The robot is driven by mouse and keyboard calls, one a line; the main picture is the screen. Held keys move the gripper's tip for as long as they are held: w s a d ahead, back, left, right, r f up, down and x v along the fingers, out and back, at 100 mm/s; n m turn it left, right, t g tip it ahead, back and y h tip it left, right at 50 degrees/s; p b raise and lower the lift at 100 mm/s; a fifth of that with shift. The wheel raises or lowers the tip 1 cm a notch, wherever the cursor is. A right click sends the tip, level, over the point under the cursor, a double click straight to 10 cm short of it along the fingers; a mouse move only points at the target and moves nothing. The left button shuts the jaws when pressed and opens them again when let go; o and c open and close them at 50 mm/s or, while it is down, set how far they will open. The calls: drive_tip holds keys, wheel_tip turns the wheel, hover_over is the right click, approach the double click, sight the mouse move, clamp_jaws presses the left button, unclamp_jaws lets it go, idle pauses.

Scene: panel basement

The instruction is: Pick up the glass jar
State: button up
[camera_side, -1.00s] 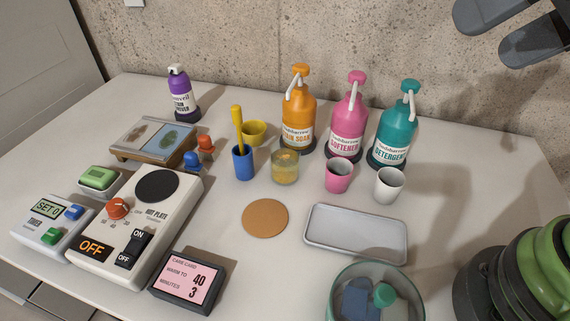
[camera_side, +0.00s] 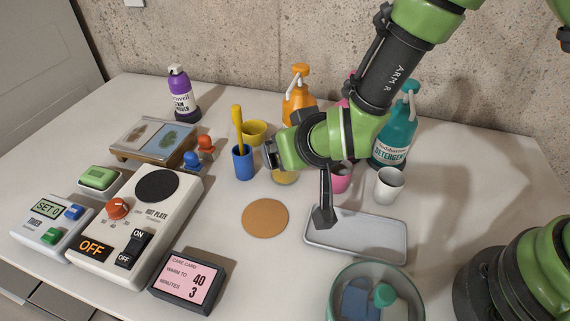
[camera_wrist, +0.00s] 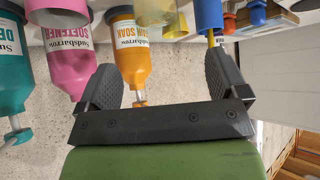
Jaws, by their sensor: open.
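The glass jar (camera_side: 283,178), a clear jar with yellowish contents, stands on the table right of the blue cup. In the side view my arm covers most of it and only a low part shows. In the wrist view, which is upside down, the see-through jar (camera_wrist: 154,12) shows at the top edge, beyond the gap between my fingers. My gripper (camera_wrist: 164,64) is open, with nothing between its two dark fingers. In the side view my wrist is over and in front of the jar, and I cannot clearly make out both fingertips.
An orange bottle (camera_side: 297,105), a pink bottle and a teal bottle (camera_side: 393,140) stand behind. The blue cup (camera_side: 243,163) and yellow cup (camera_side: 256,131) are left of the jar. The pink cup (camera_side: 341,181) and white cup (camera_side: 389,185) are right. A coaster (camera_side: 265,218) and tray (camera_side: 375,238) lie in front.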

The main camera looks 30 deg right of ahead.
drive_tip(key=x, duration=0.4)
drive_tip(key=shift+f, duration=0.1)
drive_tip(key=x, duration=0.5)
drive_tip(key=shift+s+d+f, duration=0.1)
drive_tip(key=shift+s+f, duration=0.2)
drive_tip(key=c, duration=1.1)
drive_tip(key=shift+r, duration=0.2)
